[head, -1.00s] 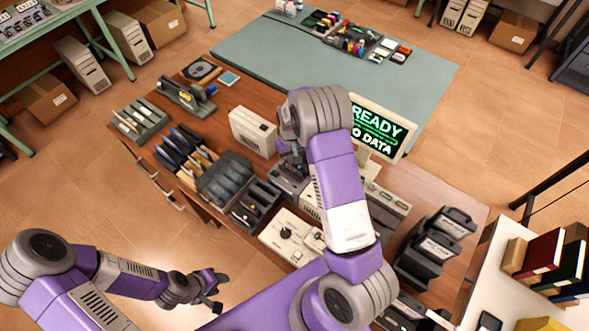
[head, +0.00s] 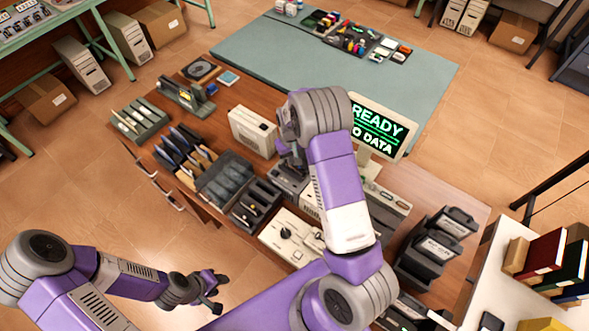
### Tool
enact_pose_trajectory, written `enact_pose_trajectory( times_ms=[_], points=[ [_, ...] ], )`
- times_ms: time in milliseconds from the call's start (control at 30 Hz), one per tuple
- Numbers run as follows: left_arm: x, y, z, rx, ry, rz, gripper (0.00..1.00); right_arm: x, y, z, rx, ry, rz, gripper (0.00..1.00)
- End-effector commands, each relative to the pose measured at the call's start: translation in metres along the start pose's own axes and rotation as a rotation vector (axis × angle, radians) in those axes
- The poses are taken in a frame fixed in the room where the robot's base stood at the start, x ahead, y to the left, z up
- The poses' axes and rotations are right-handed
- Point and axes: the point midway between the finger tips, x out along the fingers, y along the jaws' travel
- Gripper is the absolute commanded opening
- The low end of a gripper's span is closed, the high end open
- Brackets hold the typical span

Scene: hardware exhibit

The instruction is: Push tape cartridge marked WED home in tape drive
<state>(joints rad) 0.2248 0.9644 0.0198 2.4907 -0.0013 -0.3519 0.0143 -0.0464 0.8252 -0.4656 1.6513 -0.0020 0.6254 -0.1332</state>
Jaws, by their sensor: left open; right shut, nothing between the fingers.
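My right gripper (head: 288,166) is shut and empty, pointing down over a small grey and dark device (head: 287,184) in the middle of the wooden desk. This device may be the tape drive; my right arm covers much of it. Whether the fingers touch it I cannot tell. No cartridge label reading WED can be made out. Dark cartridges with pale labels (head: 438,247) stand in a rack at the right of the desk. My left gripper (head: 216,294) is open and empty, low in front of the desk and away from everything on it.
A monitor (head: 379,127) reading READY and NO DATA stands right of my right arm. A beige box (head: 252,132), a dark slotted tray (head: 226,177) and a beige panel with a knob (head: 285,240) crowd the desk. The green mat (head: 300,60) behind has free room.

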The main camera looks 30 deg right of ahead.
Motion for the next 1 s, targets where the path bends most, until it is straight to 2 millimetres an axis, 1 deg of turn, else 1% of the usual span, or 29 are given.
enact_pose_trajectory(
  times_ms=[567,867,1000],
  points=[
    [0.009,-0.004,0.000,0.000,0.000,0.000,0.43,0.013,0.000,0.000,0.000,0.000,0.000,0.00],
    [0.008,-0.003,0.000,0.000,0.000,0.000,0.43,0.010,0.000,0.000,0.000,0.000,0.000,0.00],
    [0.002,-0.001,0.000,0.000,0.000,0.000,0.43,0.002,0.000,0.000,0.000,0.000,0.000,0.00]
  ],
)
